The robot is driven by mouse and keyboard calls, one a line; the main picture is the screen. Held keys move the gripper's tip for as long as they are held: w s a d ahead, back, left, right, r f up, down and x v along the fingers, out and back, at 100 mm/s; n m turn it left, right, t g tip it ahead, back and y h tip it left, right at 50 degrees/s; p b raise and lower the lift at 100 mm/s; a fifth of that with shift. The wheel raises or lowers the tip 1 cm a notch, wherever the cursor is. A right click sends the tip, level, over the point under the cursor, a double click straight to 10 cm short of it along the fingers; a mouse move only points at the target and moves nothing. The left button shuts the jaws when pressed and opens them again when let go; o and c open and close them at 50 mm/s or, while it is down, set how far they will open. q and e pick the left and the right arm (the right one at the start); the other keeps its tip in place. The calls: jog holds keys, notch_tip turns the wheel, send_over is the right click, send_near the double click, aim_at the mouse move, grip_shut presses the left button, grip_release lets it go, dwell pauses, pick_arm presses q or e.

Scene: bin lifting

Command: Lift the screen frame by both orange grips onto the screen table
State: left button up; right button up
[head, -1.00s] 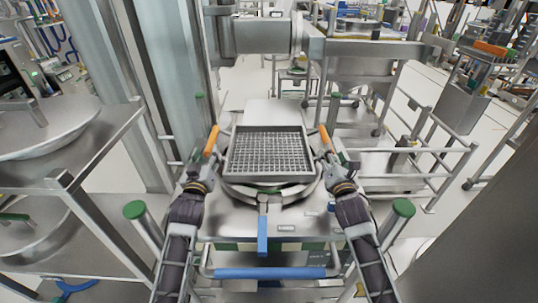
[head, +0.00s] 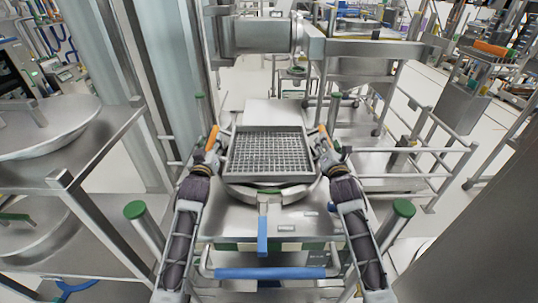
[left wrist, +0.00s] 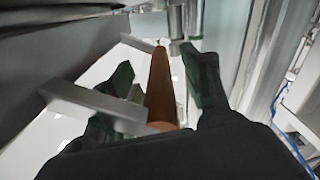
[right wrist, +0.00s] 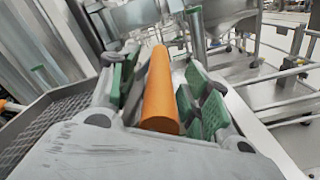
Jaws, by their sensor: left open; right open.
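The screen frame (head: 268,183) is a grey square frame with a wire mesh, lying level on a round steel ring on the steel table. One orange grip (head: 212,138) is on its left side and another orange grip (head: 324,133) on its right. My left gripper (head: 208,156) is open at the left grip; in the left wrist view the orange bar (left wrist: 162,90) runs between its two fingers. My right gripper (head: 324,150) is open at the right grip; in the right wrist view the orange bar (right wrist: 160,95) lies between its green-padded fingers.
A blue handle (head: 263,235) sticks out in front of the ring. A blue push bar (head: 270,272) crosses the table's front, with green-capped posts (head: 403,208) beside it. A steel bench with a large pan (head: 45,125) stands at left, and a railed steel stand (head: 430,150) at right.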

pick_arm(q)
grip_shut()
pick_arm(e)
grip_shut()
dwell(0.4)
pick_arm(q)
jog(key=shift+r, duration=0.15)
pick_arm(e)
jog(key=shift+r, duration=0.15)
